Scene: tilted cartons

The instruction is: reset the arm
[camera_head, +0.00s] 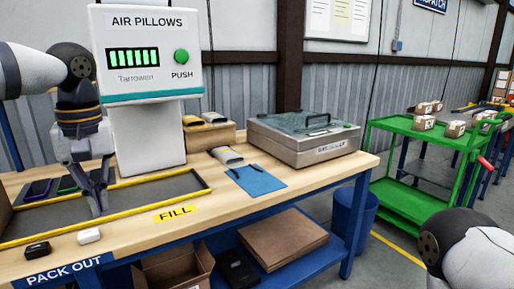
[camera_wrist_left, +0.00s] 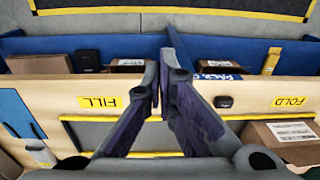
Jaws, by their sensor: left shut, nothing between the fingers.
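My left gripper (camera_head: 97,208) points down over the grey, yellow-edged area of the bench, left of the FILL label (camera_head: 175,213). Its fingers are together with nothing between them. In the left wrist view the fingers (camera_wrist_left: 164,82) also meet and hold nothing. My right arm shows only as a link at the lower right of the head view; its gripper is out of view.
The air pillow machine (camera_head: 150,90) stands close behind my left arm. A grey lidded case (camera_head: 303,138) and a blue sheet (camera_head: 257,181) lie to the right. A black item (camera_head: 37,249) and a white item (camera_head: 89,236) sit at the front edge. A green cart (camera_head: 420,150) stands beyond.

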